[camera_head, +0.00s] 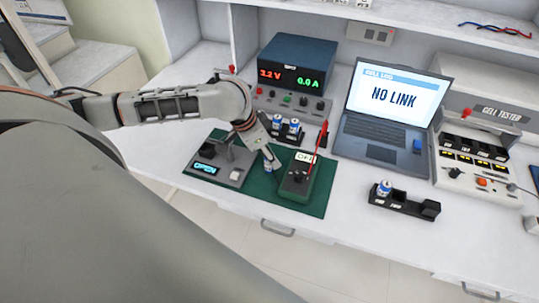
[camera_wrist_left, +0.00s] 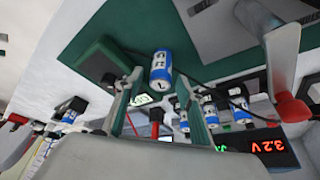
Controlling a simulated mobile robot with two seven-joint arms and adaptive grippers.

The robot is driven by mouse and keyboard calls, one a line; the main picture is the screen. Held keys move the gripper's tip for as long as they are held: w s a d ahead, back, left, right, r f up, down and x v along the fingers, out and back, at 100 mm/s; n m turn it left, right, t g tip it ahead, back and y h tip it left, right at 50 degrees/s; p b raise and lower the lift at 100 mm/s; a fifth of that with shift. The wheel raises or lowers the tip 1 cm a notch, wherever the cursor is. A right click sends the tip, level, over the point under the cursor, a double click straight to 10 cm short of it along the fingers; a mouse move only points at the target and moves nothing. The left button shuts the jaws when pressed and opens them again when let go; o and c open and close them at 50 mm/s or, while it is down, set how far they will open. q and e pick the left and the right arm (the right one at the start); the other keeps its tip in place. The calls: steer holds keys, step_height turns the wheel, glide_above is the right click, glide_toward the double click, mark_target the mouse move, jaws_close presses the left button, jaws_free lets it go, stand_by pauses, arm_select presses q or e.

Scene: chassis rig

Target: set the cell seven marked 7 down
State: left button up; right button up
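A blue and white cell (camera_head: 268,165) is at my left gripper (camera_head: 271,158), over the green mat between the OPEN device and the meter. In the left wrist view the cell (camera_wrist_left: 160,70) lies between the fingertips of the left gripper (camera_wrist_left: 160,76), with a visible gap on each side. The fingers look open. I cannot read its mark clearly or tell whether it touches the mat (camera_head: 262,186). My right gripper is not in view.
The grey OPEN device (camera_head: 222,164) is left of the cell, the meter (camera_head: 298,180) with a red probe right. Several cells (camera_head: 292,128) stand in a rack behind. A black tray (camera_head: 405,204) holds one cell (camera_head: 384,188). The laptop (camera_head: 385,108) reads NO LINK.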

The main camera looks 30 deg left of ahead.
arm_select(q)
steer(key=p+v, duration=0.2)
steer(key=v, duration=1)
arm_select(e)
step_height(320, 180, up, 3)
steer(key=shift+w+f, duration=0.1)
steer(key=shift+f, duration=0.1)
